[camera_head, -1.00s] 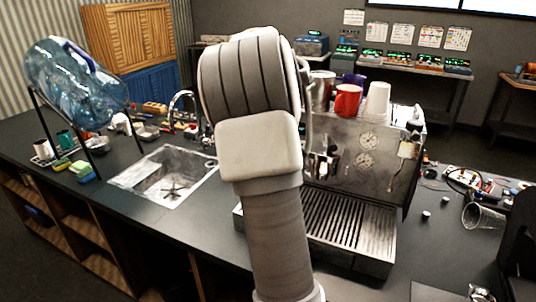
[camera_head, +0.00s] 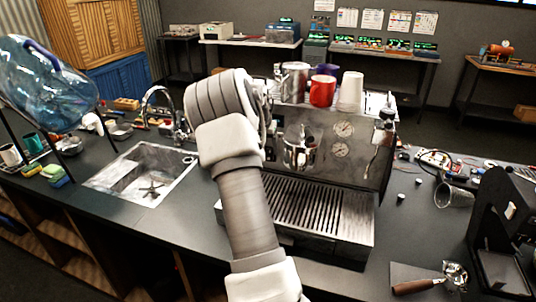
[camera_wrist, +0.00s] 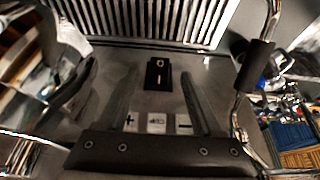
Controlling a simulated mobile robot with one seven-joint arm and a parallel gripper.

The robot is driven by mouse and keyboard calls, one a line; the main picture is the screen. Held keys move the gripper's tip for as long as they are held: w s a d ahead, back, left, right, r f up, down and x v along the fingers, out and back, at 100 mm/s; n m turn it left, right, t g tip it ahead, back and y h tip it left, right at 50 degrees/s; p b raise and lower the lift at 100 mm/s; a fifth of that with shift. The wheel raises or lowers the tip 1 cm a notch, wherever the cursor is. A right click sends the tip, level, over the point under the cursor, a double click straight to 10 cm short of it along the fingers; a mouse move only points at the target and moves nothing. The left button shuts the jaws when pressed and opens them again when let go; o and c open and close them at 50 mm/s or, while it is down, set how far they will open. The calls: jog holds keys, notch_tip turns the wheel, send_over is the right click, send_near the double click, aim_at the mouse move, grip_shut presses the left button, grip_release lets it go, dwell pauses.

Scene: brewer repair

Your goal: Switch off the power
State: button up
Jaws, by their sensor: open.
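The espresso machine (camera_head: 345,160) stands on the dark counter in the head view, with my arm in front of its left part. In the wrist view a small black rocker switch (camera_wrist: 158,74), marked O and I, sits on the machine's grey panel (camera_wrist: 215,75). Which side of it is pressed I cannot tell. My gripper (camera_wrist: 138,72) is open and empty, its two fingers either side of the switch in the picture. I cannot tell the distance to the panel. Buttons marked plus (camera_wrist: 131,121), a cup (camera_wrist: 157,122) and minus (camera_wrist: 183,123) show between the fingers. The head view hides my gripper behind the arm.
A black-handled metal wand (camera_wrist: 257,62) is at the right of the wrist view. Cups, including a red one (camera_head: 322,92), stand on the machine. A sink (camera_head: 142,172) lies left. A portafilter (camera_head: 425,285) and a black grinder (camera_head: 500,235) are at right.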

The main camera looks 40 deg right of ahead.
aim_at(270, 155)
jog(key=shift+x, duration=2.25)
grip_shut()
